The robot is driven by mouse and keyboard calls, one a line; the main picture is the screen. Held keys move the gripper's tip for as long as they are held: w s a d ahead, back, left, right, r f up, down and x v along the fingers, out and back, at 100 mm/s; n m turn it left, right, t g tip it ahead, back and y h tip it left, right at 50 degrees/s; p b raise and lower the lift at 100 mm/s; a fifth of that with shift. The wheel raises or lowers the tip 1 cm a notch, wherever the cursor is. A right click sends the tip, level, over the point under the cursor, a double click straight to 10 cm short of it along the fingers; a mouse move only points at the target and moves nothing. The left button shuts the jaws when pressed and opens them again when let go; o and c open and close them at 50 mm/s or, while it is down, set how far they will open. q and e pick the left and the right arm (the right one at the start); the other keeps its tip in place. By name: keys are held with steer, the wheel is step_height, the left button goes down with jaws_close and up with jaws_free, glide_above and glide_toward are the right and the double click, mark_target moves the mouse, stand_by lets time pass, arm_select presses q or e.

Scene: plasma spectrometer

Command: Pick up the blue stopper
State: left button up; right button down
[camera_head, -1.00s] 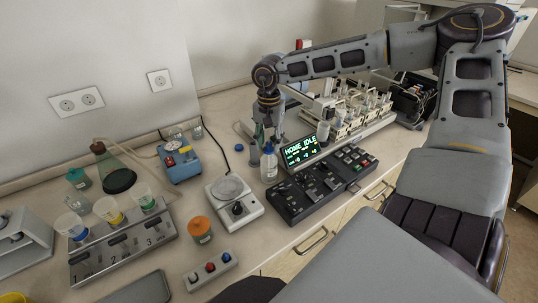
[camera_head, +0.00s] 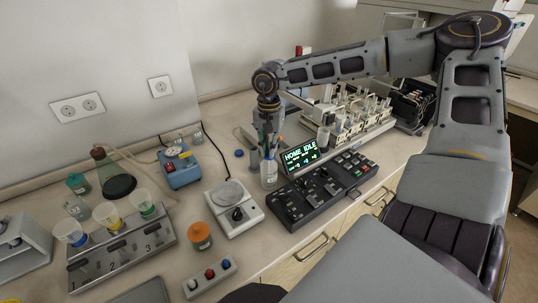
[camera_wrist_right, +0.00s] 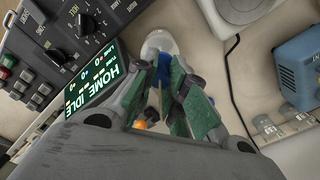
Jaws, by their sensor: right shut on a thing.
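My right gripper (camera_head: 268,146) points down over a clear bottle (camera_head: 269,174) beside the lit display. In the wrist view its green-padded fingers (camera_wrist_right: 172,88) are closed around the blue stopper (camera_wrist_right: 164,68). The stopper is largely hidden between the fingers, above the pale round bottle (camera_wrist_right: 158,45). I cannot tell whether the stopper still sits in the bottle neck. My left gripper is not in view.
The display (camera_head: 300,154) and black control panel (camera_head: 320,190) are close on the right. A white dish device (camera_head: 235,209) stands at front left. A blue box (camera_head: 179,166) and small blue cap (camera_head: 239,153) lie further left.

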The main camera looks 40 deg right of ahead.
steer(key=shift+r, duration=0.7)
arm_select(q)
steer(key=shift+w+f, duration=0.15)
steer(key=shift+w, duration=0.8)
arm_select(e)
step_height(320, 180, up, 17)
steer(key=shift+f, duration=0.2)
